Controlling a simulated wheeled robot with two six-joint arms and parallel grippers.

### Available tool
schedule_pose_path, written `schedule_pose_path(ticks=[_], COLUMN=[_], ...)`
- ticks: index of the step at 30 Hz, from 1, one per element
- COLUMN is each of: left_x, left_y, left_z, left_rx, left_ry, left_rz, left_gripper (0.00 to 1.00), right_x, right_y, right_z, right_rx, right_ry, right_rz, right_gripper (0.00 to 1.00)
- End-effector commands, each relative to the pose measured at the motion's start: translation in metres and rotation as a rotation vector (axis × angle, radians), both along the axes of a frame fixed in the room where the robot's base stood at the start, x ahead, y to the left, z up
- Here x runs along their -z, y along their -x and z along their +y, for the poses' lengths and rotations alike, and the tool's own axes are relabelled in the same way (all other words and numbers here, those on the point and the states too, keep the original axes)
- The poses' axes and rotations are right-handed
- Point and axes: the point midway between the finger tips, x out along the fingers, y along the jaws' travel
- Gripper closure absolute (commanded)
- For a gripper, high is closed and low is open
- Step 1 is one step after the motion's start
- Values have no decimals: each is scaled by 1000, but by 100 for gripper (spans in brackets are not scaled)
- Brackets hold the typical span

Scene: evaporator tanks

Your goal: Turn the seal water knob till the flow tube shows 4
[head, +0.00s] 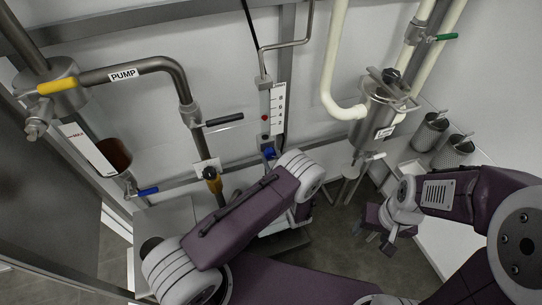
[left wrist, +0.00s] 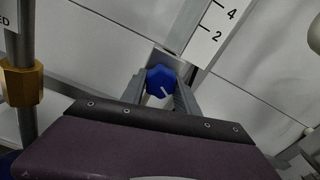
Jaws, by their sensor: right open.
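The blue seal water knob (head: 268,152) is on the wall panel below the flow tube. In the left wrist view the knob (left wrist: 161,81) has a white pointer line slanting down to the right. My left gripper (left wrist: 163,92) has one finger on either side of the knob; whether they press on it I cannot tell. The arm hides most of this gripper in the head view. The white flow tube scale (head: 278,108) has a red float (head: 264,118) in its lower half; the exact reading is too small to tell. My right gripper (head: 373,240) is open and empty, away from the panel.
A PUMP pipe (head: 130,73) with a yellow handle (head: 57,87) and a black handle (head: 224,121) is at left. A blue-handled valve (head: 147,191) is lower left. A metal filter housing (head: 378,112) stands at right, with metal cups (head: 429,131) beside it.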

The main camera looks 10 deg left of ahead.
Motion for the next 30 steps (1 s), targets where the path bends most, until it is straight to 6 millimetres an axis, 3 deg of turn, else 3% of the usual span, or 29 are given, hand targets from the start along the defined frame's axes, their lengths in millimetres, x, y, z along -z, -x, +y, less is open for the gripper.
schedule_pose_path(ticks=[6,13,14,16,26,30], left_x=[0,0,0,0,0,-1], left_y=[0,0,0,0,2,21], left_z=[0,0,0,0,-2,-16], left_rx=[0,0,0,0,0,6], left_ry=[115,122,122,122,121,119], left_rz=[-78,-81,-81,-81,-80,-80], left_gripper=[100,100,60,41,41,41], right_x=[0,0,0,0,-1,-5], right_y=[0,0,0,0,0,0], right_z=[0,0,0,0,0,0], right_rx=[0,0,0,0,0,0], right_ry=[0,0,0,0,0,0], right_rz=[0,0,0,0,0,0], right_gripper=[41,41,41,41,41,41])
